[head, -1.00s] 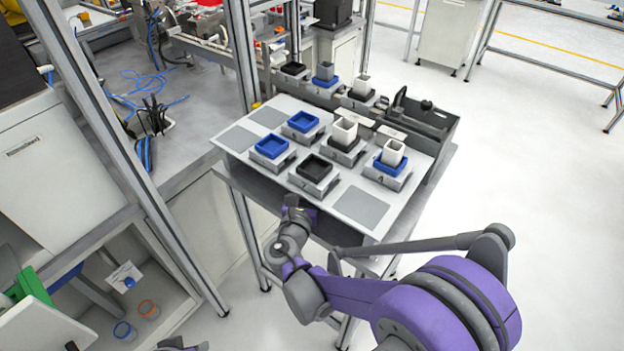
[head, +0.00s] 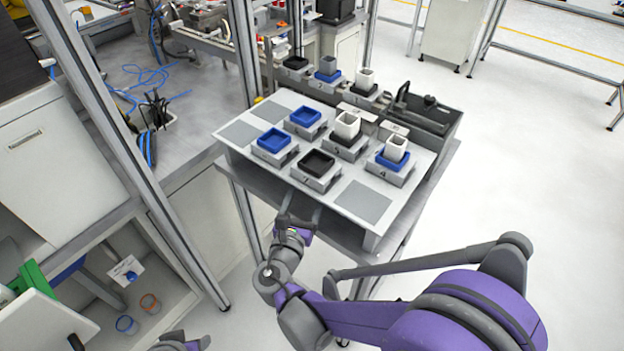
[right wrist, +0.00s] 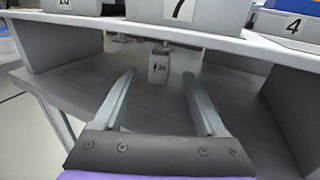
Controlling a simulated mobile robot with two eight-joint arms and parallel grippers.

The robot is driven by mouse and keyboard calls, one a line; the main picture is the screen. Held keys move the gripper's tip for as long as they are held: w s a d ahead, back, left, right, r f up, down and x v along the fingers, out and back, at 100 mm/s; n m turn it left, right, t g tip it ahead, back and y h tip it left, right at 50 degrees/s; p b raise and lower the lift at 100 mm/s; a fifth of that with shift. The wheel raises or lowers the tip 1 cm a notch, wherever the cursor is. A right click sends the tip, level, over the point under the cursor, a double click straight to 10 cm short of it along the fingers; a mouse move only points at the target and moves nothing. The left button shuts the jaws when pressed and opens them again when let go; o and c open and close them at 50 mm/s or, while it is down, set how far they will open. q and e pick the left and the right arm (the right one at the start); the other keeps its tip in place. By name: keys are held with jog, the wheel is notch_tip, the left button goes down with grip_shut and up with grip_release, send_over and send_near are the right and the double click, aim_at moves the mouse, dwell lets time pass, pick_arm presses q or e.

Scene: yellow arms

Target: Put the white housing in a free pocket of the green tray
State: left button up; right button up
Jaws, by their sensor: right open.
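My right gripper (head: 301,203) is open and empty at the front edge of the workstation, its fingers pointing under the top. In the right wrist view, the open fingers (right wrist: 160,80) point at a small pale block with a dark marking (right wrist: 158,65) on the lower shelf; I cannot tell if it is the white housing. White square tubes stand in holders on the top: one in a black frame (head: 347,124), one in a blue frame (head: 396,149) and one behind (head: 366,79). No green tray is clearly identifiable. A dark part at the bottom edge may be my left gripper (head: 180,342).
The workstation top (head: 345,222) overhangs a grey lower shelf (right wrist: 235,90), with side walls on both sides. Blue frames (head: 274,141) and a black frame (head: 317,162) sit on numbered blocks. A green object (head: 32,277) lies at far left. A metal post stands left.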

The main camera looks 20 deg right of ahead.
jog(key=v, duration=0.4)
jog(key=shift+s+a, duration=0.1)
jog(key=shift+o, duration=0.5)
jog(key=shift+s+a, duration=0.15)
jog(key=shift+s, duration=0.05)
jog(key=shift+r+b+x, duration=0.2)
jog(key=shift+b+x, duration=0.2)
jog(key=shift+x, duration=0.55)
jog(key=x, duration=1)
jog(key=shift+s, duration=0.1)
grip_shut()
